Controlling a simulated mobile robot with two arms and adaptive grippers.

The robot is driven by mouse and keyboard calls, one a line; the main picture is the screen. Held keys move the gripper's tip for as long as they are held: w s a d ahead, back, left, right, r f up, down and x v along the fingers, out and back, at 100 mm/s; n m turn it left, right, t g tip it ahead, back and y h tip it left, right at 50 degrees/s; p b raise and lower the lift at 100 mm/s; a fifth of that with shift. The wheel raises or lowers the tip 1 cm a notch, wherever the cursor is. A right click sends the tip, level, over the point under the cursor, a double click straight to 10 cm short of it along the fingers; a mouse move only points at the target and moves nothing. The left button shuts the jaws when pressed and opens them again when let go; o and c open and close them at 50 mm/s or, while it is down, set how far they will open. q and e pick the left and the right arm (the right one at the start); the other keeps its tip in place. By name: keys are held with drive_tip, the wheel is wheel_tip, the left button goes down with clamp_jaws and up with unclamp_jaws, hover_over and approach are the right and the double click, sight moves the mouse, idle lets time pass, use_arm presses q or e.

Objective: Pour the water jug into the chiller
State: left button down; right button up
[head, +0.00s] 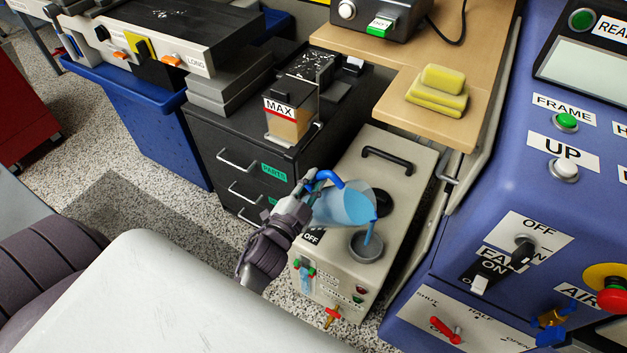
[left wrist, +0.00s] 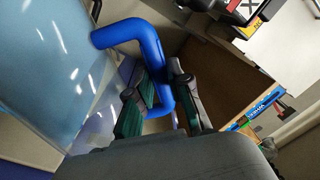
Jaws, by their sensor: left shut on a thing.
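The water jug (head: 345,204) is translucent with a blue handle and is tilted over the chiller. A blue stream of water (head: 370,235) runs from its lip down to the round grey filler opening (head: 366,247) on the chiller's top. The chiller (head: 405,165) is a beige box with a black carry handle, standing on the floor. My left gripper (head: 310,188) is shut on the jug's blue handle. In the left wrist view, its fingers (left wrist: 165,105) close around the handle (left wrist: 150,45), with the jug wall (left wrist: 60,60) at the left.
A black drawer cabinet (head: 225,130) stands left of the chiller, with a container marked MAX (head: 288,122) on it. A wooden shelf (head: 390,60) with yellow sponges (head: 437,92) overhangs behind. A blue machine panel (head: 480,190) stands close on the right.

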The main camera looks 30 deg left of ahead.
sight(326, 197)
use_arm(q)
drive_tip(key=shift+d+r, duration=0.2)
drive_tip(key=shift+r, duration=0.1)
use_arm(e)
drive_tip(key=shift+s+d+f, duration=0.1)
drive_tip(key=shift+s+d, duration=0.05)
drive_tip(key=shift+s, duration=0.25)
use_arm(q)
drive_tip(key=shift+d+m, duration=0.6)
drive_tip(key=shift+m, duration=0.5)
use_arm(e)
drive_tip(key=shift+s, duration=0.2)
idle(1.9)
use_arm(q)
drive_tip(key=shift+d+m, duration=0.65)
drive_tip(key=shift+m, duration=0.15)
use_arm(e)
drive_tip(key=shift+w, duration=0.1)
idle(1.3)
use_arm(q)
drive_tip(key=shift+f, duration=0.1)
drive_tip(key=shift+d, duration=0.1)
use_arm(e)
drive_tip(key=shift+w, duration=0.45)
use_arm(q)
drive_tip(key=shift+d, duration=0.1)
idle(0.3)
